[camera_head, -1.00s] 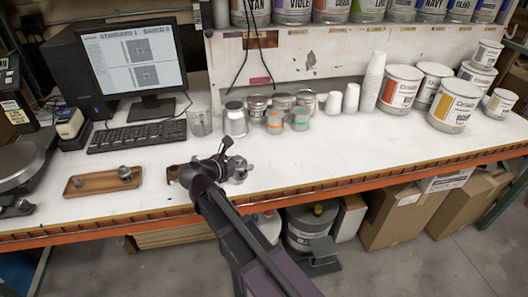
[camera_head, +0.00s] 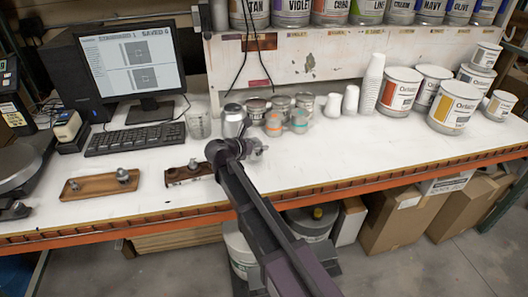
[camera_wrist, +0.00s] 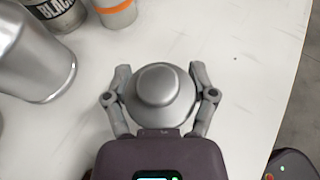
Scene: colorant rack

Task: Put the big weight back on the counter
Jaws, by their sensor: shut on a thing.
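The big weight (camera_wrist: 160,90) is a round silver piece with a domed knob on top. In the wrist view my gripper (camera_wrist: 161,96) has one finger on each side of it and is shut on it. The white counter (camera_wrist: 245,65) shows beneath and around it; I cannot tell whether the weight touches the surface. In the head view my gripper (camera_head: 257,149) is over the front half of the counter (camera_head: 330,165), and my arm hides part of the weight.
A wooden tray with small weights (camera_head: 100,184) and a darker wooden block (camera_head: 188,173) lie to the left. A silver canister (camera_head: 234,121) and several small cans (camera_head: 279,104) stand behind my gripper. The counter to the right is clear up to the paint buckets (camera_head: 400,91).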

